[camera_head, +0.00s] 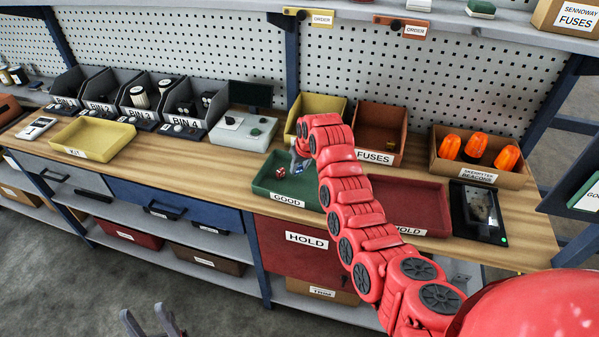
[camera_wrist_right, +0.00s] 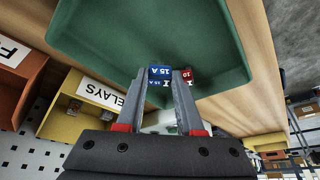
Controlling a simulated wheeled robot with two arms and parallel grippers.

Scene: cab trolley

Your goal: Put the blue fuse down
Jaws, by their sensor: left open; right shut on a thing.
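The blue fuse (camera_wrist_right: 160,72), marked 15 A, is between the fingertips of my right gripper (camera_wrist_right: 160,80), which is shut on it. In the head view my right gripper (camera_head: 298,163) is at the green GOOD tray (camera_head: 288,199), and my arm covers part of the tray. The green tray (camera_wrist_right: 150,25) lies behind the fuse in the wrist view. I cannot tell whether the fuse touches its floor. A red fuse (camera_wrist_right: 187,75), marked 10, is beside the right finger; it shows in the tray (camera_head: 281,172). My left gripper (camera_head: 148,322) is open and empty, low at the front.
A yellow relays bin (camera_wrist_right: 62,112) and an orange FUSES bin (camera_head: 378,133) stand behind the tray. A dark red HOLD tray (camera_head: 418,205) is to its right. A yellow KIT tray (camera_head: 92,137) and several grey bins stand left. Bare bench shows left of the green tray.

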